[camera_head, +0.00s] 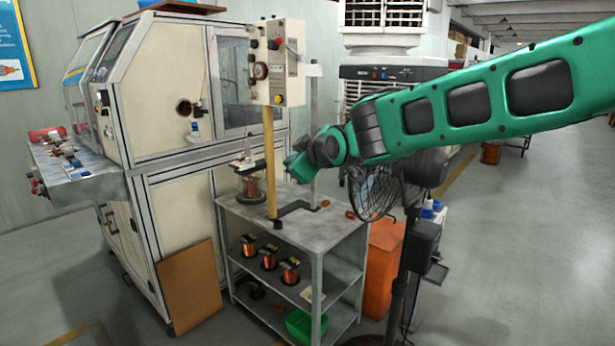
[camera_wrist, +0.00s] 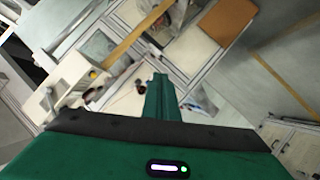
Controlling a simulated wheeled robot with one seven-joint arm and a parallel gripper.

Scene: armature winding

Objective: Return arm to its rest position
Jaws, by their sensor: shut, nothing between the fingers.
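My green arm reaches in from the right in the head view, raised over the right side of the grey work table (camera_head: 235,205). Its end, my gripper (camera_head: 297,168), is above the table near the upright post and is small there. In the wrist view my gripper (camera_wrist: 160,78) shows as a narrow green shape pointing away from the camera, shut with nothing in it. A copper-wound spool (camera_head: 250,188) stands on the table to the left of my gripper, apart from it.
A yellow post (camera_head: 269,165) carries a control box (camera_head: 277,62) close left of my gripper. A black fan (camera_head: 375,190) and an orange bin (camera_head: 383,265) stand right of the table. A large cream machine (camera_head: 160,90) is at left. Open floor (camera_head: 520,250) lies at right.

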